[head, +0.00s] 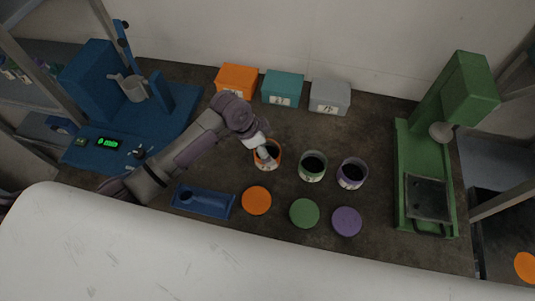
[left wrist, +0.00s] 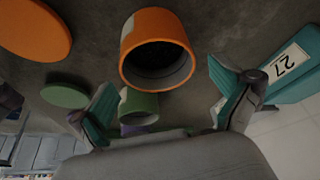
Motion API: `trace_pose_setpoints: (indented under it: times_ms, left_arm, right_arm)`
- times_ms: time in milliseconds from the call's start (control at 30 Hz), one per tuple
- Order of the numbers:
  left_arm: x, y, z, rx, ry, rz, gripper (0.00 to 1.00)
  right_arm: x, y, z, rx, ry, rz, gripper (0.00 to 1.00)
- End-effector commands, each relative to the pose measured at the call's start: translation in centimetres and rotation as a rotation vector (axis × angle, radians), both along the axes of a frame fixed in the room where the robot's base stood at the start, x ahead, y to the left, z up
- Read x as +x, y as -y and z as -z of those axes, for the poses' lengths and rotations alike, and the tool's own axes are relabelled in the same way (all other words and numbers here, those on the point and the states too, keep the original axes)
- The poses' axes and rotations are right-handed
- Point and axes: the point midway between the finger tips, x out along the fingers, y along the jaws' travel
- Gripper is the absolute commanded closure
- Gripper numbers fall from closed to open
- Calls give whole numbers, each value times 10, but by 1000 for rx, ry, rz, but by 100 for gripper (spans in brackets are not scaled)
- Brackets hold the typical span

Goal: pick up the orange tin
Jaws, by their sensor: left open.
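The orange tin (head: 277,160) stands open-topped on the dark table, left of a green tin and a purple tin. The gripper is open and holds nothing. Whether a finger touches the tin cannot be told. My right gripper is not in view.
The green tin (head: 312,166) and purple tin (head: 351,174) stand to the right. Orange (head: 256,200), green (head: 304,213) and purple (head: 346,221) lids lie in front. Orange (head: 237,78), teal (head: 283,87) and grey (head: 330,96) boxes stand behind. A green machine (head: 405,180) stands right.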

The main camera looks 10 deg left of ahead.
Motion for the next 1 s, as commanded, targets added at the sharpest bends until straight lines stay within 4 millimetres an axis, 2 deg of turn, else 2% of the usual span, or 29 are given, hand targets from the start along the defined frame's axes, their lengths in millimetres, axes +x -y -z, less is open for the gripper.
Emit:
trace_pose_setpoints:
  times_ms: [133, 300, 633, 1000]
  left_arm:
    - [1, 5, 17, -1, -8, -1, 0]
    - [6, 11, 41, -1, -5, -1, 0]
    - [7, 13, 48, 0, -2, -1, 0]
    - [7, 12, 48, 0, -2, -1, 61]
  right_arm:
    - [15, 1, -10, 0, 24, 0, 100]
    - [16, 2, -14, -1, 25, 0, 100]
    - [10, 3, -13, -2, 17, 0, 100]
    - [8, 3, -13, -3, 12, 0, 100]
